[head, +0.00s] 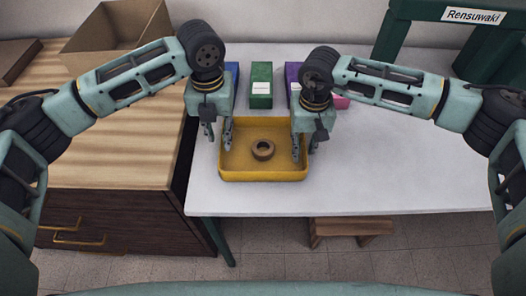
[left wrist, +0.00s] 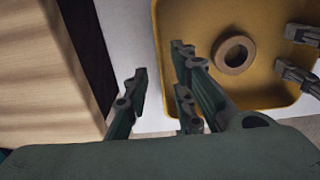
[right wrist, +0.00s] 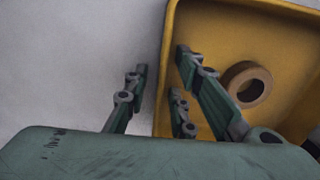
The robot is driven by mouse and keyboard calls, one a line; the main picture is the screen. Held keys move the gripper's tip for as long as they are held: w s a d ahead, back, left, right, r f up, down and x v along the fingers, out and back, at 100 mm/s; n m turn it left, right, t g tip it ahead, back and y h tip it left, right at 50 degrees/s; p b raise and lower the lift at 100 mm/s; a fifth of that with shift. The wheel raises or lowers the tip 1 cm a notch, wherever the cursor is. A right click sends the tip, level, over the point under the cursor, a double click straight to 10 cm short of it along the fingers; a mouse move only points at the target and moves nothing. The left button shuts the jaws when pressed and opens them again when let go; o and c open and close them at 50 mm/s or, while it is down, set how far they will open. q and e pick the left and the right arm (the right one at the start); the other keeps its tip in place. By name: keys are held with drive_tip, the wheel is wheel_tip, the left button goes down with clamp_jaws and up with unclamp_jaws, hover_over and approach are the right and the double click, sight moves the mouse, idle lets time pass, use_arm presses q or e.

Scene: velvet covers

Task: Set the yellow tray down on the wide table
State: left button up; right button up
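The yellow tray (head: 263,175) sits on the left part of the wide white table (head: 400,180), with a brown ring (head: 263,150) lying inside it. My left gripper (head: 219,142) is at the tray's left wall, one finger outside and the others inside. In the left wrist view its fingers (left wrist: 160,75) stand apart, with gaps to the wall. My right gripper (head: 304,150) straddles the tray's right wall in the same way. In the right wrist view its fingers (right wrist: 161,65) are also spread, with the wall between them. Both grippers look open.
Green (head: 261,86), blue, purple and pink items stand behind the tray, partly hidden by my arms. A wooden-topped cabinet (head: 110,160) with an open cardboard box (head: 115,35) is at left. A green labelled rack (head: 470,50) stands back right. The table's right side is clear.

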drive_tip(key=shift+r, duration=0.2)
use_arm(q)
wheel_tip(320, 180, up, 7)
drive_tip(key=shift+r, duration=0.2)
use_arm(e)
wheel_tip(320, 180, up, 12)
drive_tip(key=shift+f, duration=0.2)
use_arm(q)
drive_tip(key=shift+s+f, duration=0.1)
use_arm(e)
drive_tip(key=shift+f, duration=0.1)
